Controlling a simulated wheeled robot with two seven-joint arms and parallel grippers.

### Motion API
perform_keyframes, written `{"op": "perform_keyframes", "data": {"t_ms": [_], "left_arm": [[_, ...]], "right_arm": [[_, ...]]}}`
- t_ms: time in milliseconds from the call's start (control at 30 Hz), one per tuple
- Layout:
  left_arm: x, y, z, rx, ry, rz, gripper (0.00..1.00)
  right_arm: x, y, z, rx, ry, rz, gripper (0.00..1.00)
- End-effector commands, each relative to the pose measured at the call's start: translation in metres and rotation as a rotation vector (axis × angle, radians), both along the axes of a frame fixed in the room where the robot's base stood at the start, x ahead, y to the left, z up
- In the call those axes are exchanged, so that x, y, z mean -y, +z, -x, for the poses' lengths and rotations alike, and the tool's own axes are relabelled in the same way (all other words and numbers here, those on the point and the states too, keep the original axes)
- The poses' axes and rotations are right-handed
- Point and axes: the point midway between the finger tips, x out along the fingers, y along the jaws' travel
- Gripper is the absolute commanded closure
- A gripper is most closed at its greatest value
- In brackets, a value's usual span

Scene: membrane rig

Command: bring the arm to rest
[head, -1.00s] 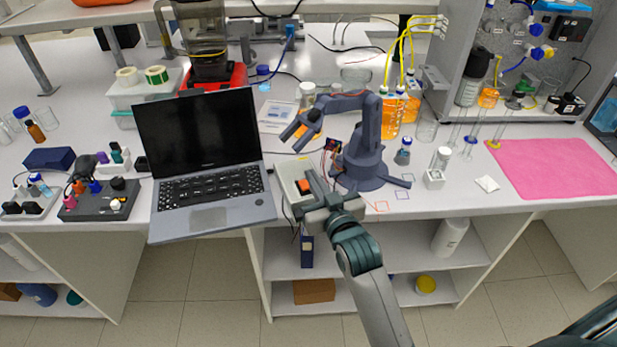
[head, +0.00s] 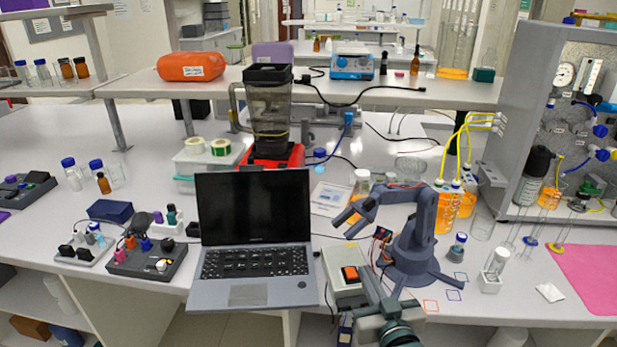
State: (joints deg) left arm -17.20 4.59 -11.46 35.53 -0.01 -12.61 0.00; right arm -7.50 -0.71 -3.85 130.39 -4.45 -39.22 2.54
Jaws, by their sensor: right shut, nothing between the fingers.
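A small blue-grey desk robot arm (head: 415,245) stands on the bench right of the laptop. Its forearm is bent over to the left and its end hangs above the bench. A pale grey box (head: 340,257) with an orange switch (head: 350,274) sits at its left, near the bench's front edge. My right gripper (head: 366,277) comes up from the bottom, by the right side of the box. It is shut and empty. I cannot tell whether it touches the box. My left gripper is not in view.
An open laptop (head: 250,266) stands left of the box, its front reaching the bench edge. A vial in a white holder (head: 493,268) and orange-filled bottles (head: 447,210) stand right of and behind the desk arm. A pink mat (head: 590,278) lies far right.

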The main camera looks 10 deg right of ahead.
Motion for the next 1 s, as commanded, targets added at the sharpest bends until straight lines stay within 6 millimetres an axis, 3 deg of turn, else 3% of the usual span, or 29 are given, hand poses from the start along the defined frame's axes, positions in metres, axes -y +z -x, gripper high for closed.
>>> {"op": "perform_keyframes", "data": {"t_ms": [133,267,367,500,600,800,1000], "left_arm": [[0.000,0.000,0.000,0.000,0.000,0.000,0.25],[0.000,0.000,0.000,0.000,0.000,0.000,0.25],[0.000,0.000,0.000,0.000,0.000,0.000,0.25],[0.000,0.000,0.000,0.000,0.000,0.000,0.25],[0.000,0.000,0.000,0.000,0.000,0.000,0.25],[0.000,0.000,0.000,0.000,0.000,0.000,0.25],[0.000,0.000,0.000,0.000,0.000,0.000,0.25]], "right_arm": [[0.000,-0.015,0.009,-0.051,0.004,0.006,1.00],[0.001,-0.049,0.032,-0.169,0.012,0.018,1.00],[0.001,-0.086,0.063,-0.306,0.023,0.032,1.00],[0.003,-0.141,0.125,-0.544,0.045,0.059,1.00],[0.006,-0.170,0.169,-0.695,0.059,0.079,1.00],[0.008,-0.201,0.234,-0.896,0.082,0.102,1.00],[0.011,-0.217,0.284,-1.043,0.099,0.122,1.00]]}}
